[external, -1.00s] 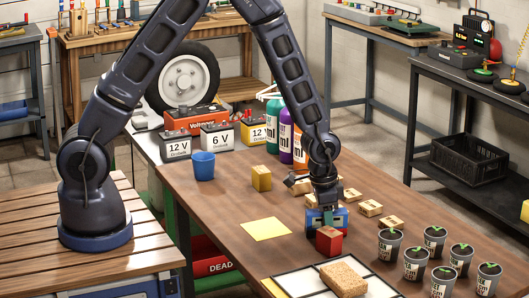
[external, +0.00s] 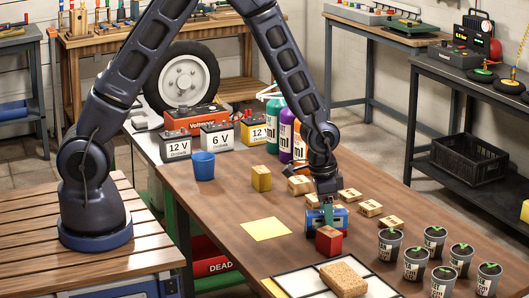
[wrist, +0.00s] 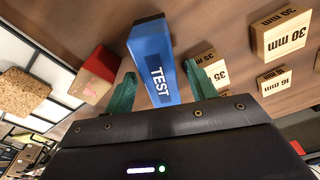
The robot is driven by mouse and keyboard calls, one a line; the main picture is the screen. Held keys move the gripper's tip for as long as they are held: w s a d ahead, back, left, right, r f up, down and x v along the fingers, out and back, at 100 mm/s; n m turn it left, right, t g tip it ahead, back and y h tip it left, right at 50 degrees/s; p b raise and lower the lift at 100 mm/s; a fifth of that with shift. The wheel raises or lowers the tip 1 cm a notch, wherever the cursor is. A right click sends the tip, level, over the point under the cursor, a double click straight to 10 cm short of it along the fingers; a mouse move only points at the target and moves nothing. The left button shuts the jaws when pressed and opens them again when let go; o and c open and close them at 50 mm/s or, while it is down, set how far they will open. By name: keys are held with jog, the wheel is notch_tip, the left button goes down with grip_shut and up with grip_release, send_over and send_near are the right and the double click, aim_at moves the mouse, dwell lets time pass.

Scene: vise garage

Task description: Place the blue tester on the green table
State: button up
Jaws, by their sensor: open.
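The blue tester (external: 340,219), marked TEST, rests on the brown tabletop (external: 222,207) behind a red block. My gripper (external: 326,212) points down at the tester in the external view. In the wrist view, its two teal fingers (wrist: 161,88) stand apart on either side of the tester (wrist: 152,45), with visible room beside it. The gripper is open and not closed on it. No plainly green tabletop shows; a green frame part (external: 181,235) is visible below the brown table's left side.
A red block (external: 328,241) stands close in front of the tester. Wooden blocks (external: 370,208) lie behind and right.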

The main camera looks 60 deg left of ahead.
jog(key=r, duration=0.6)
jog(key=s+r, duration=0.1)
jog(key=r, duration=0.2)
jog(key=shift+a+r, duration=0.25)
notch_tip(320, 180, up, 9)
jog(key=n, duration=0.1)
send_over(322, 212)
jog(key=s+a, duration=0.4)
jog(key=a, duration=0.1)
jog(key=s+a+r+n+t, duration=0.1)
jog(key=s+a+r+t, duration=0.1)
jog(key=s+a+r, duration=0.45)
jog(key=s+a+r+n, duration=0.1)
jog(key=s+a+r, duration=0.2)
jog(key=s, duration=0.6)
jog(key=s+a+r+n+t, duration=0.1)
jog(key=s+a+r, duration=0.2)
jog(key=s+r, duration=0.4)
jog(key=s, duration=0.3)
jog(key=shift+r+n+y, duration=0.3)
jog(key=shift+r, duration=0.1)
jog(key=shift+o, duration=1.3)
jog(key=shift+s+a, duration=0.1)
jog(key=shift+s, duration=0.05)
jog(key=o, duration=0.7)
